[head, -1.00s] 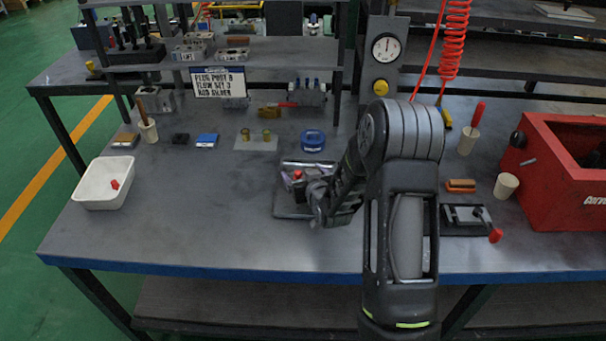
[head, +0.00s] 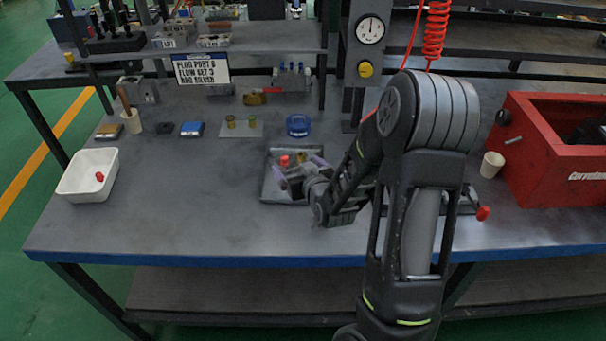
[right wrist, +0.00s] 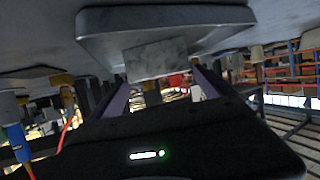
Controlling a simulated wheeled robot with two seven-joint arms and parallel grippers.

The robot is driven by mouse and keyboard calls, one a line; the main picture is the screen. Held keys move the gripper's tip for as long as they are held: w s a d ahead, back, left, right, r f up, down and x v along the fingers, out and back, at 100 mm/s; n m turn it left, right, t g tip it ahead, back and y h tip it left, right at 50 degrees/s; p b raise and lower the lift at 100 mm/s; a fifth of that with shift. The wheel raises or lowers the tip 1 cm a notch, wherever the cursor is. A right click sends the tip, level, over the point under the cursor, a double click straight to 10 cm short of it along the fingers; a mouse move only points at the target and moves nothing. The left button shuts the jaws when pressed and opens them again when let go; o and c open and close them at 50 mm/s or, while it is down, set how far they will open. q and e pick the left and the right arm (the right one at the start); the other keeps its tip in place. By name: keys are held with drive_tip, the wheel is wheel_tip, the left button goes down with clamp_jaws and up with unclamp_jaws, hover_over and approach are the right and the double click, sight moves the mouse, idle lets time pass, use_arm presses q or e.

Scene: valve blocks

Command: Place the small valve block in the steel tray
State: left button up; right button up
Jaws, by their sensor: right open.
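The steel tray (head: 271,192) lies on the bench in the middle of the head view, and its rim shows at the top of the right wrist view (right wrist: 205,20). In the right wrist view, which looks upside down, a small grey valve block (right wrist: 155,59) sits against the tray floor. In the head view a red part (head: 284,161) and a brass-coloured part show in the tray; my gripper hides most of the block. My right gripper (head: 292,174) is open at the tray, its purple fingers apart on either side of the block. My left gripper is out of view.
A white bin (head: 88,175) holds a red piece at the left. A blue ring-shaped item (head: 298,125) stands behind the tray. A red toolbox (head: 560,150) and a beige cup (head: 492,164) are at the right. The bench front left of the tray is clear.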

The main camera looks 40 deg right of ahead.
drive_tip(key=v, duration=0.4)
drive_tip(key=shift+s+r, duration=0.15)
drive_tip(key=shift+s, duration=0.15)
idle(0.5)
